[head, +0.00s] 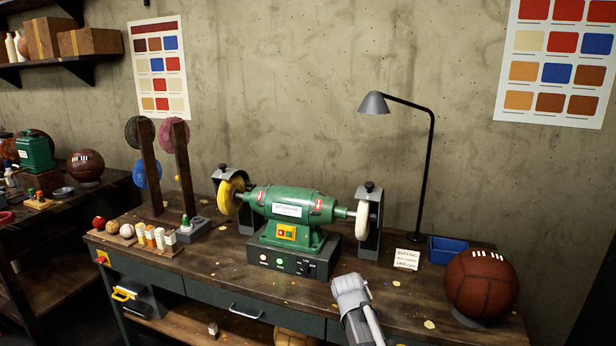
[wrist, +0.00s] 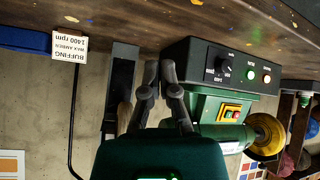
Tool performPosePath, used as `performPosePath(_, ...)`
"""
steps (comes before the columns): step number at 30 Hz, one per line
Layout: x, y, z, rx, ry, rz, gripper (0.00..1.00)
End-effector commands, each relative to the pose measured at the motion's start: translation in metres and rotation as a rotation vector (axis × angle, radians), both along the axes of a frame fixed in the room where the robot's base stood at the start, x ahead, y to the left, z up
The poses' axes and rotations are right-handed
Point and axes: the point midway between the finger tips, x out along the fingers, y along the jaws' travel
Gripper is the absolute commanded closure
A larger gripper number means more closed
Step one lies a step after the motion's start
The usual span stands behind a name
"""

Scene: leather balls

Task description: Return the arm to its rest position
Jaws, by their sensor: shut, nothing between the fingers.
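In the wrist view my gripper (wrist: 160,70) is shut and empty, its dark fingertips close together. That view is turned upside down. The gripper appears in front of the green bench grinder's dark base, beside the control panel; I cannot tell the gap. In the head view the grey end of my arm reaches up from the bottom edge, before the workbench (head: 215,265). The fingers are not clearly visible there. The green grinder (head: 290,205) stands on the bench with a yellow wheel (head: 229,195) at left and a white wheel (head: 364,214) at right.
A brown leather ball (head: 481,284) rests on a stand at the bench's right. A black lamp (head: 430,160), a blue tray (head: 447,250) and a buffing card (head: 407,259) stand behind. The bench front near my arm is mostly clear.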

Motion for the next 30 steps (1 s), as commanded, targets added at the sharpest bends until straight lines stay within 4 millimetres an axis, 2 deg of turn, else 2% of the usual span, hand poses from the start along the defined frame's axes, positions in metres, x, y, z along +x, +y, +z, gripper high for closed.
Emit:
performPosePath(1, -0.022, -0.010, 0.003, 0.008, 0.063, -0.019, 1.00)
performPosePath(6, -0.085, -0.031, -0.003, 0.042, 0.280, -0.066, 1.00)
performPosePath(12, -0.161, -0.045, -0.001, 0.096, 0.529, -0.094, 1.00)
performPosePath(16, -0.200, -0.049, 0.003, 0.128, 0.659, -0.096, 1.00)
performPosePath(21, -0.229, -0.050, 0.007, 0.154, 0.755, -0.094, 1.00)
performPosePath(30, -0.234, -0.050, 0.006, 0.160, 0.777, -0.091, 1.00)
